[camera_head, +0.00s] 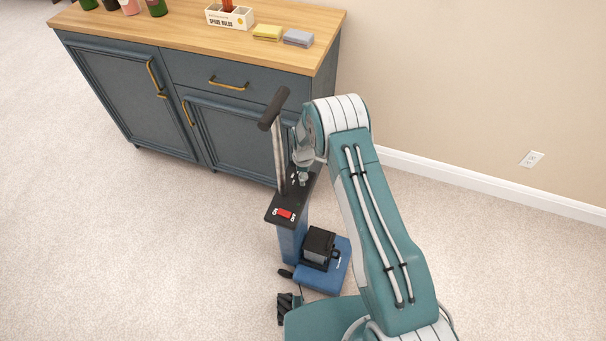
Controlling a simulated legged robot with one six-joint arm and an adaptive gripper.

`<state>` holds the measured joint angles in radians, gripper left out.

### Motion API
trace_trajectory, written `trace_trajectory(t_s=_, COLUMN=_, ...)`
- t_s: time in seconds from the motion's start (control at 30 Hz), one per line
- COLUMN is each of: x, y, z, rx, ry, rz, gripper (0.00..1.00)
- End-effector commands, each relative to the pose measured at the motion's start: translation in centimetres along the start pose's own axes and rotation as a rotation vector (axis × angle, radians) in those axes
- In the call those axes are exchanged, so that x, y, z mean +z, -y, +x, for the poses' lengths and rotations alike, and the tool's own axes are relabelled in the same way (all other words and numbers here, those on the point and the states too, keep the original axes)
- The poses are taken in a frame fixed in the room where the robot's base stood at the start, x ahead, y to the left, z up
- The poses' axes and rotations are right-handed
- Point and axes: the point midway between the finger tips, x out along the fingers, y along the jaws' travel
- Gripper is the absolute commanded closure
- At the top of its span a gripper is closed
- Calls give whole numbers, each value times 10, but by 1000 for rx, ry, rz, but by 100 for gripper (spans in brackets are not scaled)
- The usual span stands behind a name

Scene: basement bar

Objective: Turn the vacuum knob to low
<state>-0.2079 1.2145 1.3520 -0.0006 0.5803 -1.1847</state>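The upright vacuum (291,242) is blue with a black top panel and a black T-shaped handle (272,108) on a metal pole. It stands on the carpet just left of my arm. A red on/off switch (285,213) is at the panel's near end. A small grey knob (303,179) with white marks beside it sits farther up the panel; its setting is too small to read. My arm reaches over from the right, its elbow above the panel. A grey end part of my gripper (304,156) shows just above the knob. My fingertips are not clear, and I cannot tell whether they touch it.
A dark blue cabinet (130,95) with a wooden top stands behind the vacuum, close to its handle. A beige wall is at the right. Carpet is open at the left and right.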

Motion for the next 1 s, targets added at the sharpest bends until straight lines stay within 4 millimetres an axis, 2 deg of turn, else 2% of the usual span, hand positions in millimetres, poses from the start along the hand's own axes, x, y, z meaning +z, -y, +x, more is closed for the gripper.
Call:
trace_trajectory(t_s=0.37, x=-1, y=-1, z=-4, rx=5, ry=-2, rz=1, gripper=18)
trace_trajectory(t_s=0.47, x=-1, y=-2, z=-10, rx=6, ry=-3, rz=1, gripper=18)
trace_trajectory(t_s=0.57, x=-1, y=-2, z=-26, rx=8, ry=-4, rz=1, gripper=18)
trace_trajectory(t_s=0.9, x=-1, y=-2, z=-96, rx=7, ry=-2, rz=1, gripper=18)
trace_trajectory(t_s=1.0, x=-1, y=-2, z=-110, rx=5, ry=-2, rz=1, gripper=18)
